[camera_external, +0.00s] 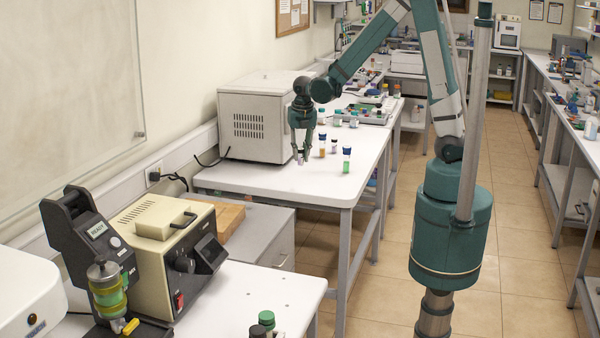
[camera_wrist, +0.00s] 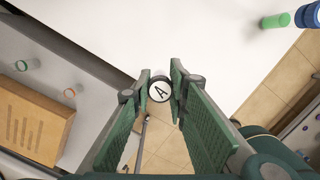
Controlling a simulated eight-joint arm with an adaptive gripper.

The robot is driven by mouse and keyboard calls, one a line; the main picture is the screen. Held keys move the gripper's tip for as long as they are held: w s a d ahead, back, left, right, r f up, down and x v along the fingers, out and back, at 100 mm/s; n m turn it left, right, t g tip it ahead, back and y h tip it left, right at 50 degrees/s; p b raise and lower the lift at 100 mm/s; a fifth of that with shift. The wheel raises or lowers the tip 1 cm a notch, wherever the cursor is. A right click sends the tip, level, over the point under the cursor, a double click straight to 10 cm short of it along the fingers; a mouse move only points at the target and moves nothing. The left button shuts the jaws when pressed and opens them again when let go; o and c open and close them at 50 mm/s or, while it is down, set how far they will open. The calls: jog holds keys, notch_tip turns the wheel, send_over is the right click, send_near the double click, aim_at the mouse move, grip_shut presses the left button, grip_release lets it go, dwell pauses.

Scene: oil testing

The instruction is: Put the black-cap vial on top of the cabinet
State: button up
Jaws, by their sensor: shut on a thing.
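My gripper (camera_external: 301,149) is shut on a small vial (camera_external: 300,160) just above the front left part of the white bench. In the wrist view the fingertips (camera_wrist: 161,90) are on either side of the vial's cap (camera_wrist: 160,89), which has a dark rim and a white top marked "A". The vial's body looks pale purple in the external view and is mostly hidden in the wrist view. The low grey cabinet (camera_external: 262,228) stands to the lower left of my gripper. Its top also shows in the wrist view (camera_wrist: 45,50).
Several vials, including a green one with a blue cap (camera_external: 346,160), stand on the bench (camera_external: 262,178). A white oven (camera_external: 262,115) is behind. A beige instrument (camera_external: 160,240) stands front left.

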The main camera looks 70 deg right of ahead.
jog(key=w+a+f+n, duration=0.15)
jog(key=w+a, duration=0.25)
jog(key=a, duration=1)
jog(key=n+b, duration=0.1)
send_over(268, 220)
jog(key=shift+s+a+f, duration=0.15)
jog(key=shift+f, duration=0.35)
jog(key=shift+s+a+f, duration=0.15)
jog(key=shift+f, duration=0.35)
jog(key=shift+f, duration=2.9)
jog(key=shift+f, duration=2.1)
jog(key=shift+f+b, duration=0.2)
jog(key=shift+b, duration=0.3)
